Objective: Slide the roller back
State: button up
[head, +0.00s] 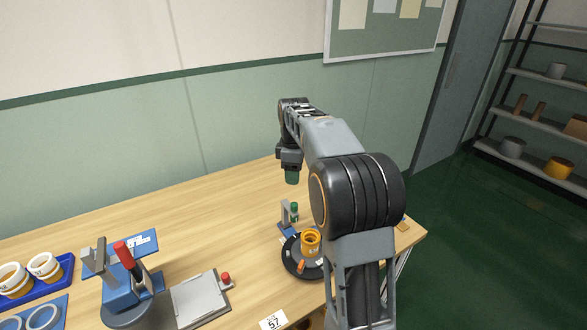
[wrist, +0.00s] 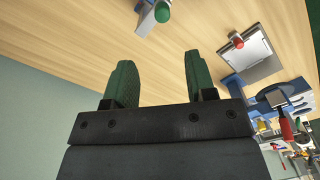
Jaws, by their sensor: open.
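I cannot tell for sure which thing is the roller. A small grey upright on a blue base with a green knob (head: 294,210) stands on the table beyond the black round base; its green knob (wrist: 163,11) also shows at the top of the wrist view. My gripper (wrist: 158,62) is open, its two green pads apart with nothing between them. In the head view my gripper (head: 291,176) hangs above the table, higher than the green knob and apart from it. My arm hides part of the table's right side.
A black round base (head: 290,263) with an orange cup (head: 311,240) stands near my arm. A grey plate (head: 199,298) with a red knob lies left of it. A blue stand with a red handle (head: 122,252) and blue trays are farther left. The table's back middle is clear.

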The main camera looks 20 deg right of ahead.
jog(key=shift+r, duration=0.75)
